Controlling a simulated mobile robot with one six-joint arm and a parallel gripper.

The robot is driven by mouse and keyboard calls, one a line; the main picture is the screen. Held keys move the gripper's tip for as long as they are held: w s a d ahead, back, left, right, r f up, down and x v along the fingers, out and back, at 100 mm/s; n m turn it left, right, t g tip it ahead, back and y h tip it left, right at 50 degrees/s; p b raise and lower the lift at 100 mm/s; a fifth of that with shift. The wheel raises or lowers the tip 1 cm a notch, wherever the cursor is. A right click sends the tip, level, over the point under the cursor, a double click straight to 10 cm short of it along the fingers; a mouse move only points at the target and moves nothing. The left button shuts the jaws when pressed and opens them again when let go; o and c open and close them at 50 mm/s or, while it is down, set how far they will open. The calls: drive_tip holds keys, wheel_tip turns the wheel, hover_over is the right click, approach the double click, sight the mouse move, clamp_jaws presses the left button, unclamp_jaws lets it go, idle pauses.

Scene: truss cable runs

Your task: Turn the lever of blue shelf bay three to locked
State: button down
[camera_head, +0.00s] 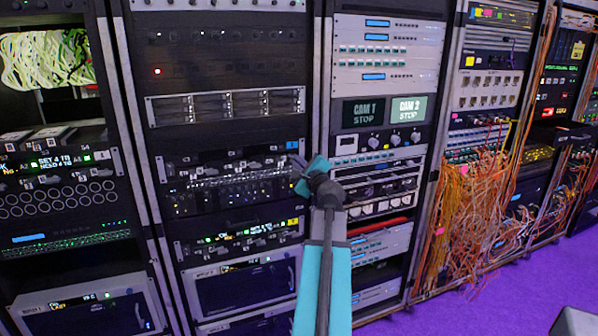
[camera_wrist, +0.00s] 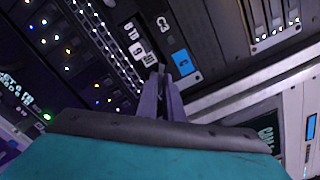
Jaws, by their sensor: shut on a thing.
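The blue shelf (camera_head: 240,165) is a row of small levers and tiles in the second rack from the left, with a blue tag (camera_head: 292,145) at its right end. In the wrist view the blue tag (camera_wrist: 182,62) sits just right of my fingertips, beside white number tiles (camera_wrist: 137,47) too small to read surely. My gripper (camera_wrist: 159,72) is shut on a small lever at the shelf's face, at the right end of the row. The fingers mostly hide the lever, so its angle cannot be told. In the head view my gripper (camera_head: 298,172) reaches the same spot.
A similar shelf with a yellow tag (camera_head: 292,222) sits below. The rack with CAM screens (camera_head: 385,110) stands right of my arm. Orange cables (camera_head: 470,210) hang loose further right.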

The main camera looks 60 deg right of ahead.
drive_tip(key=n+b, duration=0.7)
drive_tip(key=b, duration=0.1)
drive_tip(key=shift+f+n, duration=0.3)
drive_tip(key=shift+f, duration=0.05)
drive_tip(key=c, duration=1.9)
unclamp_jaws()
drive_tip(key=shift+r, duration=0.2)
drive_tip(key=shift+s+a, duration=0.15)
drive_tip(key=shift+b+v, duration=1.35)
drive_tip(key=shift+v, duration=5.4)
